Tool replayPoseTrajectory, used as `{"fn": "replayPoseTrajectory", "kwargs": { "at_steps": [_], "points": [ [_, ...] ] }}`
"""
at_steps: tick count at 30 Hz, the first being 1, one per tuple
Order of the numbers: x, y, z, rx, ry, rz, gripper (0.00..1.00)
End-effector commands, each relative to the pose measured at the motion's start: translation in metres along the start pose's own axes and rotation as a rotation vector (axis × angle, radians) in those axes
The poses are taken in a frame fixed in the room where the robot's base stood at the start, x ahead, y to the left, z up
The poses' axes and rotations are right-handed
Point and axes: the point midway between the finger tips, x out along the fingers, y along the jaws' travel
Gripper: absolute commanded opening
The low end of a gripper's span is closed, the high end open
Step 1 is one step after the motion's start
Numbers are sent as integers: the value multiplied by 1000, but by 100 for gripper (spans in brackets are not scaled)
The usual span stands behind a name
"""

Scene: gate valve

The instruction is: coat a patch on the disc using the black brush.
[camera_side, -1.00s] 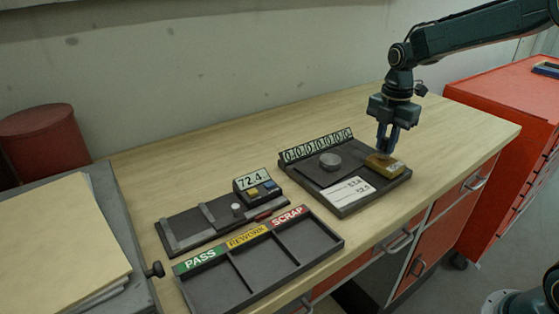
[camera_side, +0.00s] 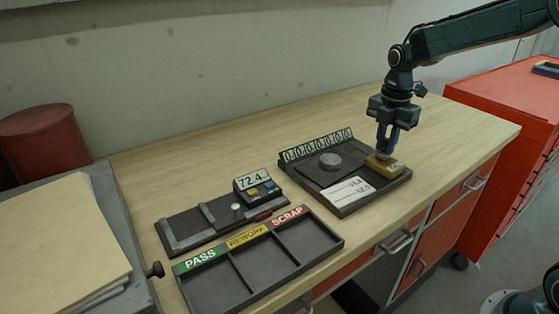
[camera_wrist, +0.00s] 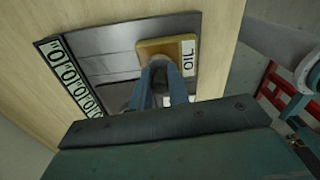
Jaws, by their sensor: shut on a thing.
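A grey round disc (camera_side: 330,160) lies on the dark plate (camera_side: 312,178), left of my gripper. An ochre block marked OIL (camera_side: 390,169) sits at the plate's right end; it also shows in the wrist view (camera_wrist: 177,46). My gripper (camera_side: 385,154) points down at this block, its fingertips at or just above the top; I cannot tell if they touch. In the wrist view my gripper (camera_wrist: 160,68) is shut on a small grey piece, mostly hidden by the fingers. I cannot make out a black brush by its shape or colour.
A row of digit tiles (camera_side: 317,145) stands along the plate's back edge, and a white card (camera_side: 347,191) lies at its front. A tray with PASS, REWORK and SCRAP compartments (camera_side: 262,263) and a gauge reading 72.4 (camera_side: 254,182) stand left. The wooden bench behind is clear.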

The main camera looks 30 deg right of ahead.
Motion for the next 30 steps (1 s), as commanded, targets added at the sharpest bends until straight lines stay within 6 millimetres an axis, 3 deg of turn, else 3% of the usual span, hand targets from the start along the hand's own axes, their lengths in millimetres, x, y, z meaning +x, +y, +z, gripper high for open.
{"fn": "replayPoseTrajectory", "kwargs": {
  "at_steps": [30],
  "points": [
    [9, 0, 0, 0, 0, -1, 0]
  ]
}}
